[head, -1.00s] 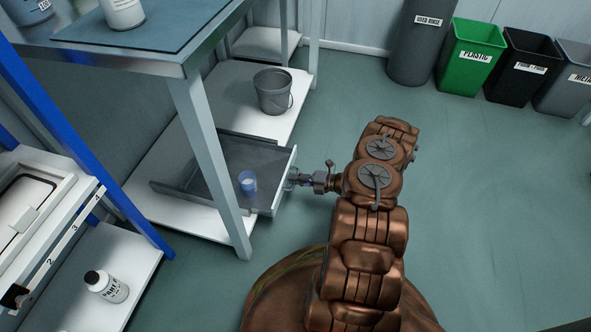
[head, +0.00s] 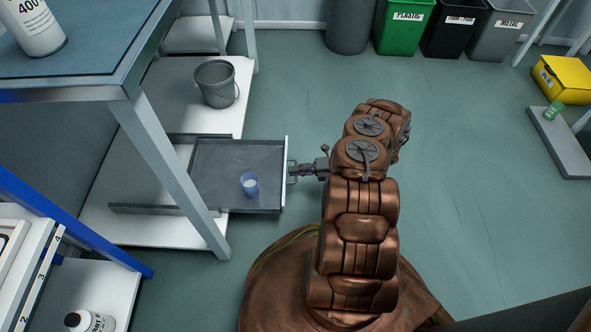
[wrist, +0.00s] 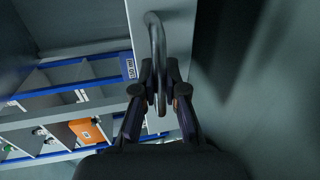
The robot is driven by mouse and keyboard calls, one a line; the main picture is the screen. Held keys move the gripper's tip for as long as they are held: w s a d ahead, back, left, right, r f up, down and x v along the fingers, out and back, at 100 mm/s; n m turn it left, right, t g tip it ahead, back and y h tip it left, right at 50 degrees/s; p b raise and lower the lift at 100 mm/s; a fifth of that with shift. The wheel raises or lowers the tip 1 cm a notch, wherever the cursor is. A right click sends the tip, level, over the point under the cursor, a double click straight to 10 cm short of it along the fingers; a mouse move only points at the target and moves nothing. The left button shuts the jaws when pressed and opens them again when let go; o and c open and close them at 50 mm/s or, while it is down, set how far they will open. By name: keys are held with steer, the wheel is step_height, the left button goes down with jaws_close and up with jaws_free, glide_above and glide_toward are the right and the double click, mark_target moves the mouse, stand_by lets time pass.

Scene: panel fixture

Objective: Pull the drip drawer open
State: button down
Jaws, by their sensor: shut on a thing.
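The grey drip drawer (head: 225,165) stands well out from under the bench, past its leg, with its pale front panel (head: 285,175) at the right end. A small translucent blue cup (head: 250,184) stands upright inside it, near the front. My gripper (head: 300,172) is at the drawer front. In the wrist view my gripper (wrist: 160,82) has its fingers closed around the bar handle (wrist: 155,35) on the pale panel. The far part of the drawer's runners is partly hidden by the bench leg.
The bench leg (head: 165,165) stands beside the drawer. A grey bucket (head: 217,84) sits on the lower shelf behind it. Plastic (head: 405,25), black (head: 455,25) and metal (head: 497,30) bins line the back. A low grey platform (head: 562,145) lies at the right. Floor around my arm is clear.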

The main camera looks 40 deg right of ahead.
steer(key=shift+d, duration=0.15)
steer(key=c, duration=1.2)
jaws_free()
steer(key=v, duration=1.2)
